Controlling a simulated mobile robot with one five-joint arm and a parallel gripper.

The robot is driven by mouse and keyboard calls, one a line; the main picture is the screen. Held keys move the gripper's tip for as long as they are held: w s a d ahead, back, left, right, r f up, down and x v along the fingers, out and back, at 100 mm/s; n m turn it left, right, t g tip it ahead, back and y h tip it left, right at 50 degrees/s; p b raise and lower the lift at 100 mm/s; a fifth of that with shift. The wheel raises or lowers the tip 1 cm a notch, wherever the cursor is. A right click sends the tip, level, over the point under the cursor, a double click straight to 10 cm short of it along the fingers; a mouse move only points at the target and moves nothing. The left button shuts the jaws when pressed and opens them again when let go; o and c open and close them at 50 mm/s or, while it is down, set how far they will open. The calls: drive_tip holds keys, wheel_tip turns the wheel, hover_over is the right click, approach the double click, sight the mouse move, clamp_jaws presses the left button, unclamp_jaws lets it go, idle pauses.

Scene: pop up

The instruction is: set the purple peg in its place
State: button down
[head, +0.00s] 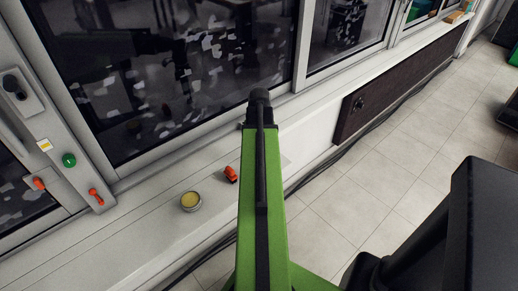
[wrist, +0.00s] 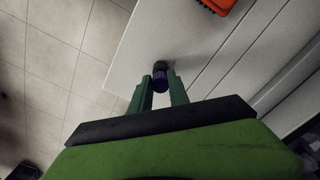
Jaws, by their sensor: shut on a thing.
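The purple peg (wrist: 161,80) shows in the wrist view, dark at its far end. It sits between the two green fingertips of my gripper (wrist: 160,90), which is shut on it. The peg and fingers are over the edge region of the pale sill (wrist: 185,40); I cannot tell whether the peg touches the surface. In the head view my green arm hides the fingers and peg. I cannot make out a place for the peg in either view.
An orange object (head: 231,174) lies on the window sill (head: 145,225), left of my arm; it also shows in the wrist view (wrist: 217,4). Windows (head: 190,60) rise behind. Tiled floor (head: 410,160) lies right.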

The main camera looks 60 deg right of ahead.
drive_tip(key=shift+f+b, duration=1)
drive_tip(key=shift+f, duration=0.1)
drive_tip(key=shift+f, duration=0.1)
drive_tip(key=c, duration=1.2)
unclamp_jaws()
drive_tip(key=shift+o, duration=0.2)
wheel_tip(320, 180, up, 18)
drive_tip(key=p, duration=1.7)
drive_tip(key=shift+f, duration=0.25)
